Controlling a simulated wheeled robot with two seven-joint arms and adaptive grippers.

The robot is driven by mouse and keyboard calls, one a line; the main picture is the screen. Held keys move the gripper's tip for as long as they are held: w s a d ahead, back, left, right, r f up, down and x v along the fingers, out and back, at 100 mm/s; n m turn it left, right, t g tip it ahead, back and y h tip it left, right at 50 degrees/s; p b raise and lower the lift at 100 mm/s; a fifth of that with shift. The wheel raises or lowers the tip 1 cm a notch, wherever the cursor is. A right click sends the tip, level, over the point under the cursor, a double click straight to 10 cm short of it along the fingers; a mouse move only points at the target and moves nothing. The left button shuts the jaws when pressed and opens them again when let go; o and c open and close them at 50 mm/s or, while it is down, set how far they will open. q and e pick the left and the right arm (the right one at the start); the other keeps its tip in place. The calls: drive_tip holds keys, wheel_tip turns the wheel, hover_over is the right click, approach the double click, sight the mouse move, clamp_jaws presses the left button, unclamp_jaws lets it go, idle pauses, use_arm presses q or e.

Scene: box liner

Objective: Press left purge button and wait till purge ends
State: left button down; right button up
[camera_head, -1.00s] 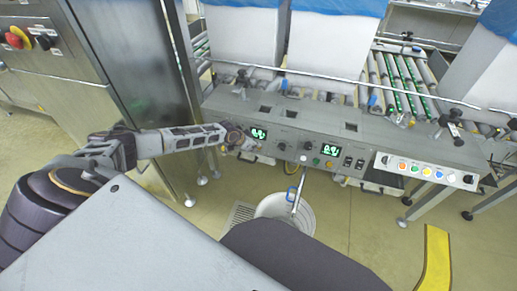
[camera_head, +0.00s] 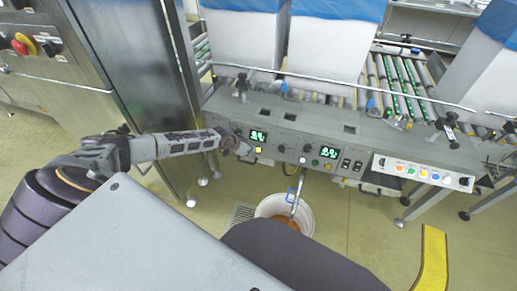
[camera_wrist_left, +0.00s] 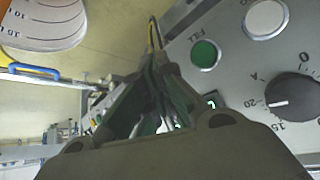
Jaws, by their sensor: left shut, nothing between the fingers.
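The grey control panel (camera_head: 345,148) has two green-lit displays, a left one (camera_head: 258,136) and a right one (camera_head: 329,153). A yellow button (camera_head: 258,150) shows below the left display. My left gripper (camera_head: 243,149) is shut and empty, just left of that button, near the panel's left end. I cannot tell whether it touches the panel. In the left wrist view, the gripper (camera_wrist_left: 153,75) is beside a green button (camera_wrist_left: 205,54), a white button (camera_wrist_left: 266,18) and a black knob (camera_wrist_left: 290,97). A white bucket (camera_head: 306,212) below the panel holds orange-brown liquid. My right gripper is out of view.
A blue-handled pipe (camera_head: 297,190) hangs over the bucket. A strip of coloured buttons (camera_head: 424,172) is at the panel's right. A steel cabinet (camera_head: 140,70) stands at left. White bags (camera_head: 335,45) stand behind the panel. A yellow ramp-like piece (camera_head: 433,262) lies on the floor.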

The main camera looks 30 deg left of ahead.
use_arm(q)
drive_tip(key=shift+s+r, duration=0.1)
idle(0.4)
drive_tip(key=v, duration=1.1)
drive_tip(key=shift+s+r, duration=0.2)
drive_tip(key=shift+r, duration=0.15)
idle(0.3)
drive_tip(key=shift+a, duration=0.15)
idle(0.4)
